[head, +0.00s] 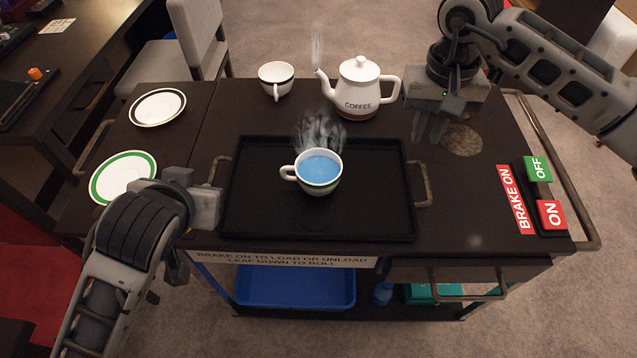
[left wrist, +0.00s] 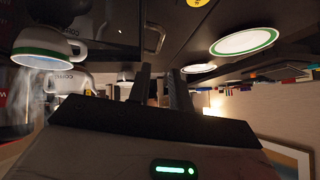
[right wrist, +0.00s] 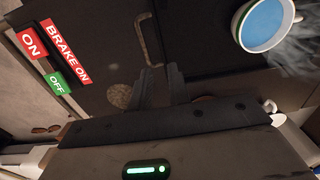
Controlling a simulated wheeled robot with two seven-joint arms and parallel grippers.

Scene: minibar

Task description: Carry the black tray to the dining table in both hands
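The black tray (head: 390,222) lies on the dark cart top, with a metal handle at its left end (head: 215,170) and one at its right end (head: 422,186). A steaming white cup (head: 318,172) of blue liquid with a green band stands on it. My right gripper (head: 430,128) is open and empty above the cart, behind the right handle; its fingers show apart in the right wrist view (right wrist: 160,85). My left gripper is left of the tray near its left handle; its fingers show apart and empty in the left wrist view (left wrist: 160,92).
Behind the tray stand a coffee pot (head: 358,92) and a white cup (head: 276,80). Two plates lie at left, one black-rimmed (head: 158,107), one green-rimmed (head: 123,178). Brake buttons (head: 545,195) sit at right. A chair (head: 172,65) and dark table (head: 60,55) stand beyond the cart.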

